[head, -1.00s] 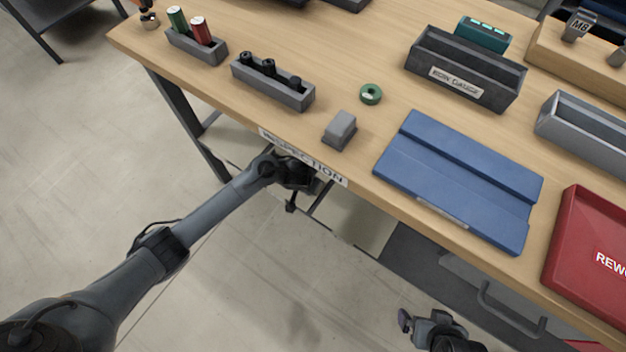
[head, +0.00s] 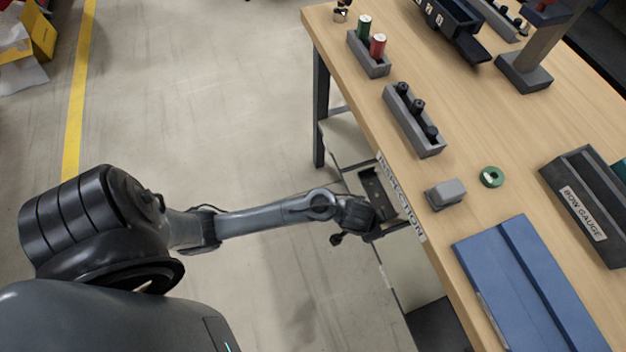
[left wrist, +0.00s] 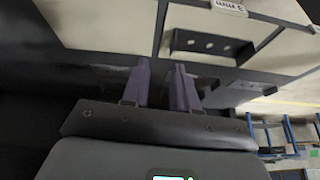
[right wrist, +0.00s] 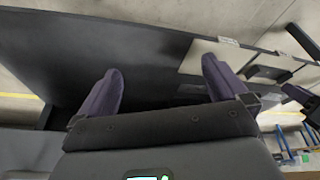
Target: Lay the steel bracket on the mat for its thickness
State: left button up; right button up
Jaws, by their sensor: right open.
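No steel bracket can be made out in the current views. The blue mat (head: 515,290), with a raised band along it, lies on the wooden bench at the lower right of the head view, partly cut off by the frame. My left gripper (left wrist: 161,64) is in front of the bench edge, below the top. In the left wrist view its purple fingers stand apart with nothing between them. My right gripper (right wrist: 160,64) is open and empty in its wrist view, its fingers wide apart. It is outside the head view.
A small grey block (head: 446,194) and a green ring (head: 492,177) lie near the mat. A grey holder with black plugs (head: 414,122), a holder with red and green cylinders (head: 368,56) and a dark gauge box (head: 590,205) stand around them. Bare wood lies between.

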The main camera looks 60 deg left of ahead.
pick_arm(q)
jog(key=s+a+r, duration=0.3)
jog(key=s+r, duration=0.1)
jog(key=s, duration=0.4)
jog(key=s+a+r+n+g, duration=0.1)
jog(key=s+a+r, duration=0.2)
jog(key=s, duration=0.6)
jog(key=shift+s+a+r+g+y, duration=0.15)
jog(key=shift+a+r+g+y, duration=0.15)
jog(key=shift+a+r+y, duration=0.1)
